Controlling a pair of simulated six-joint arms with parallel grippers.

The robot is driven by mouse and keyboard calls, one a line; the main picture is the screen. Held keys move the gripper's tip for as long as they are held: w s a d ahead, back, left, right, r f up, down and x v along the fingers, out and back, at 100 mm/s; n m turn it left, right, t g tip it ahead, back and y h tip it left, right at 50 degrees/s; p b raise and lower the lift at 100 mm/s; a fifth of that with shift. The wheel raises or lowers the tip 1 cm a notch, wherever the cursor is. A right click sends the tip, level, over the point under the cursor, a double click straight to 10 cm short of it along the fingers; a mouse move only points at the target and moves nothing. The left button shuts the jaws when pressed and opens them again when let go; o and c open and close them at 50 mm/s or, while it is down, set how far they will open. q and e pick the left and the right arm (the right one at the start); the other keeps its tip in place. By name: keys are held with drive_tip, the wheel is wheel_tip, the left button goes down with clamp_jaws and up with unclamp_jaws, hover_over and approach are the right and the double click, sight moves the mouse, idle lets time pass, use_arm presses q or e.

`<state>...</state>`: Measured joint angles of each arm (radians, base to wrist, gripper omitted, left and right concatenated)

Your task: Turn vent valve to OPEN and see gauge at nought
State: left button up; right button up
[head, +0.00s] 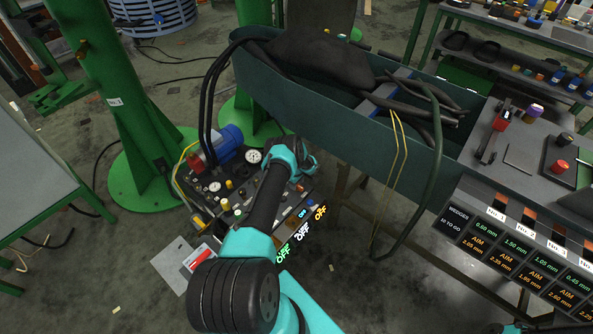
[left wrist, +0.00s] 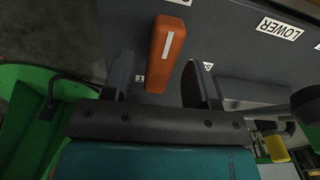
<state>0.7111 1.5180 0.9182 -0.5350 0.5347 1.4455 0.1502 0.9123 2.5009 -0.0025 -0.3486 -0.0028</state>
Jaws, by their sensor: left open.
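A dark pump unit (head: 236,192) with a blue motor stands on the floor in the head view. It carries a white round gauge (head: 254,156) and a second gauge (head: 214,187); both needles are too small to read. My left arm reaches over its right side, and the arm hides part of the panel. In the left wrist view an orange lever handle (left wrist: 168,40) with a white stripe stands between the fingers of my left gripper (left wrist: 158,72), which is open around it with gaps at both sides. The lever's label is mostly hidden. A dark shape at the bottom right may be my right gripper (head: 545,328).
A LOWER label (left wrist: 280,28) is on the panel right of the lever. A yellow-capped part (left wrist: 277,148) stands at the lower right. A green trough (head: 330,110) with hoses stands behind, and a green post (head: 125,110) stands left.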

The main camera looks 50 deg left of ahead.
use_arm(q)
wheel_tip(320, 180, up, 17)
drive_tip(key=shift+f, duration=0.15)
idle(0.5)
idle(0.4)
drive_tip(key=s+d+r+m+h, duration=0.1)
drive_tip(key=d+m, duration=0.2)
drive_tip(key=d, duration=0.5)
drive_tip(key=s+d+r+m+t+h, duration=0.1)
drive_tip(key=d+m, duration=0.2)
drive_tip(key=d, duration=0.6)
drive_tip(key=s+d+r+m+h, duration=0.1)
drive_tip(key=s+d+m, duration=0.1)
drive_tip(key=d, duration=0.6)
drive_tip(key=s+d+r+m, duration=0.4)
drive_tip(key=s+d+m, duration=0.1)
drive_tip(key=s+d, duration=0.3)
drive_tip(key=s+d+r+m, duration=0.4)
drive_tip(key=s+d, duration=0.4)
drive_tip(key=shift+s+d+r+m+h, duration=0.25)
drive_tip(key=shift+s+r+m+h, duration=0.05)
drive_tip(key=shift+s+m+h, duration=0.1)
drive_tip(key=shift+a, duration=0.1)
